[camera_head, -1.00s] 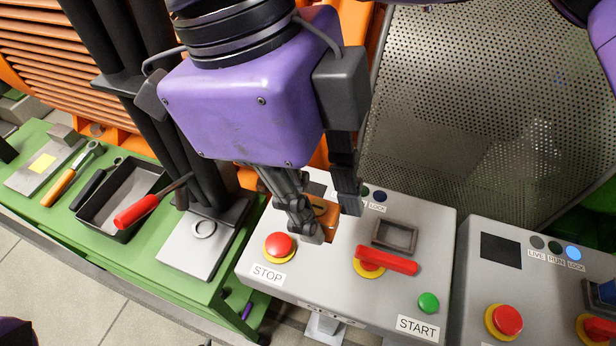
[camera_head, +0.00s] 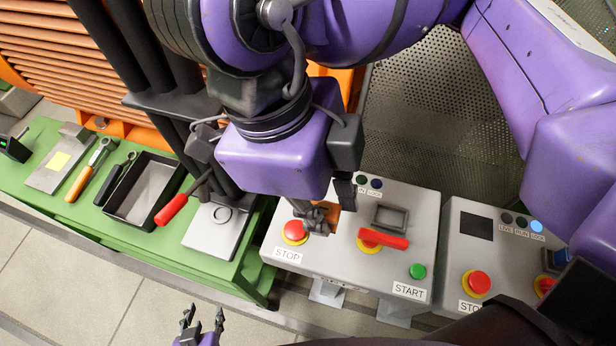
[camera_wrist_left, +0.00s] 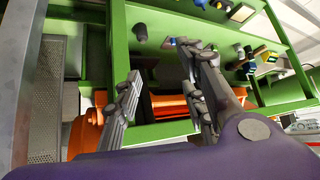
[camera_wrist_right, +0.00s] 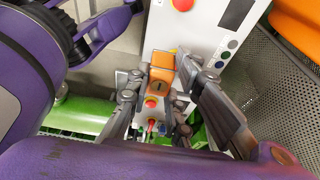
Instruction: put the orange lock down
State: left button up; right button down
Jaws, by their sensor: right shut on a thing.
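The orange lock (camera_head: 331,216) is at my right gripper (camera_head: 335,208), over the grey control panel (camera_head: 340,262) between the left red stop button (camera_head: 294,231) and the red handle (camera_head: 383,239). The fingers partly hide it in the head view. In the right wrist view the orange lock (camera_wrist_right: 161,70) sits between the fingertips of my right gripper (camera_wrist_right: 158,78), which is shut on it. I cannot tell whether the lock touches the panel. My left gripper (camera_head: 203,325) is open and empty, low over the floor; its spread fingers also show in the left wrist view (camera_wrist_left: 165,95).
A second control panel (camera_head: 452,262) stands to the right. A perforated metal sheet (camera_head: 430,130) rises behind. The floor at lower left is clear.

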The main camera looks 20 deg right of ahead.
jog(key=shift+w+f, duration=0.1)
jog(key=shift+w, duration=0.05)
jog(key=w+d+f, duration=0.1)
jog(key=w+f, duration=0.2)
jog(key=w, duration=0.1)
jog(key=w+d+f+b, duration=0.1)
jog(key=w+f, duration=0.2)
jog(key=w, duration=0.1)
jog(key=w+d+f+b, duration=0.1)
jog(key=w+f, duration=0.2)
jog(key=w, duration=0.2)
jog(key=shift+f, duration=0.15)
notch_tip(320, 180, down, 4)
jog(key=shift+w+d+r, duration=0.1)
jog(key=shift+w+r, duration=0.05)
jog(key=shift+r, duration=0.05)
jog(key=shift+b, duration=0.3)
